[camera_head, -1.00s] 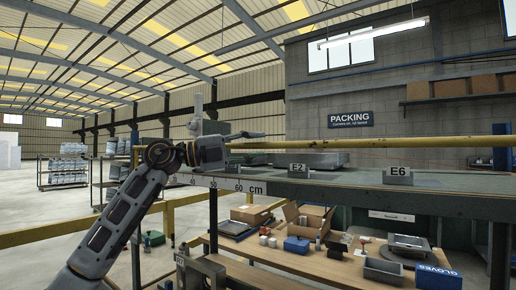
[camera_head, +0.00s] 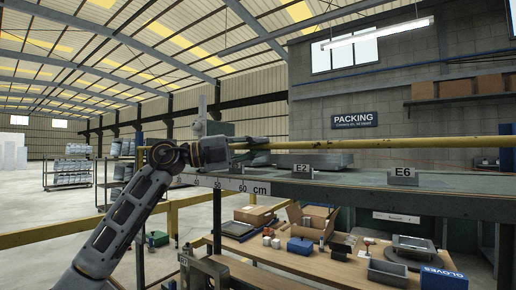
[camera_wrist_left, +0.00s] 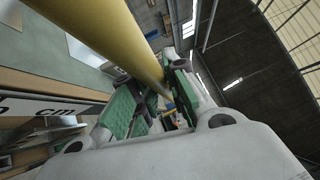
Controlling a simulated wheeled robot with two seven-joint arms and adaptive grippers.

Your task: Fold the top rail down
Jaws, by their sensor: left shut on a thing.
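The yellow top rail (camera_head: 400,143) runs level across the head view, above the long green-topped bench. My left gripper (camera_head: 262,144) is at the left part of the rail and is shut on it. In the left wrist view the rail (camera_wrist_left: 115,38) runs down from the top edge to between the green-padded fingers (camera_wrist_left: 150,100). The fingers hide part of the rail. My right gripper is in neither view.
The bench (camera_head: 345,180) carries a ruler strip and E2 (camera_head: 302,171) and E6 (camera_head: 403,176) blocks. Below stands a wooden table (camera_head: 330,265) with boxes and a blue gloves box (camera_head: 441,278). A lower yellow rail (camera_head: 75,236) crosses at left. Open floor lies beyond.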

